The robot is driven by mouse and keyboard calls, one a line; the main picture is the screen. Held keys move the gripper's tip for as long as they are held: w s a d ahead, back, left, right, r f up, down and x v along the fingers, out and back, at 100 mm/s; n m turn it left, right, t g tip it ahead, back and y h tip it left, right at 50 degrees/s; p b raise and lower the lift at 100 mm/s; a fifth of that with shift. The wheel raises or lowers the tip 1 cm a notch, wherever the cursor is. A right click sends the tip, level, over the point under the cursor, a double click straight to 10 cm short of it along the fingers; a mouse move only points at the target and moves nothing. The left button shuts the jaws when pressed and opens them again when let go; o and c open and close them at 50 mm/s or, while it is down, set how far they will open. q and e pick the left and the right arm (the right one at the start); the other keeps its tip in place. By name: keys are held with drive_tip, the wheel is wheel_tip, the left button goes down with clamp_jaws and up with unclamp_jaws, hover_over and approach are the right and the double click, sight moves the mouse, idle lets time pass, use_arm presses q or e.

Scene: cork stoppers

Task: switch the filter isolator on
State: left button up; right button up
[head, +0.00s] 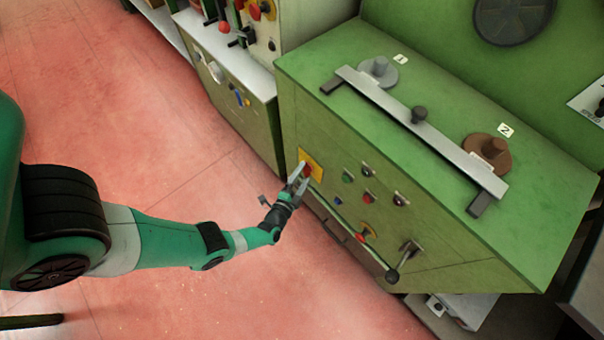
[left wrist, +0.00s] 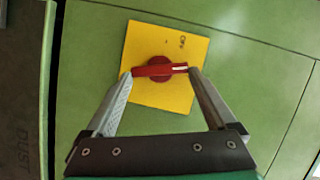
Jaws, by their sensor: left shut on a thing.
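The filter isolator is a red rotary switch (head: 306,171) on a square yellow plate (head: 316,161), on the front of the green cabinet. In the left wrist view the red handle (left wrist: 160,69) lies nearly level across the picture, on the tilted yellow plate (left wrist: 150,38). Small dark lettering shows near the plate's top right corner, too small to read surely. My left gripper (head: 299,177) is shut on the handle, with one fingertip at each end of it in the left wrist view (left wrist: 161,74). My right gripper is not in view.
Right of the isolator the panel carries several buttons (head: 368,197), another red knob on yellow (head: 361,237) and a black-knobbed lever (head: 406,253). A metal bar (head: 412,122) and two round pieces are on the cabinet top. Another cabinet (head: 232,85) stands left. Open reddish floor (head: 150,150) lies in front.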

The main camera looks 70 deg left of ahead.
use_arm(q)
drive_tip(key=shift+f+m+y+b, duration=0.4)
drive_tip(key=shift+m+b, duration=0.35)
drive_tip(key=shift+m, duration=0.15)
drive_tip(key=shift+m+t+b, duration=0.35)
drive_tip(key=shift+m+t, duration=0.05)
drive_tip(key=shift+m, duration=0.2)
drive_tip(key=shift+r, duration=0.15)
drive_tip(key=o, duration=1.1)
drive_tip(key=shift+c, duration=0.2)
drive_tip(key=shift+d, duration=0.1)
drive_tip(key=shift+s+d, duration=0.25)
drive_tip(key=p+v, duration=0.2)
drive_tip(key=v, duration=0.9)
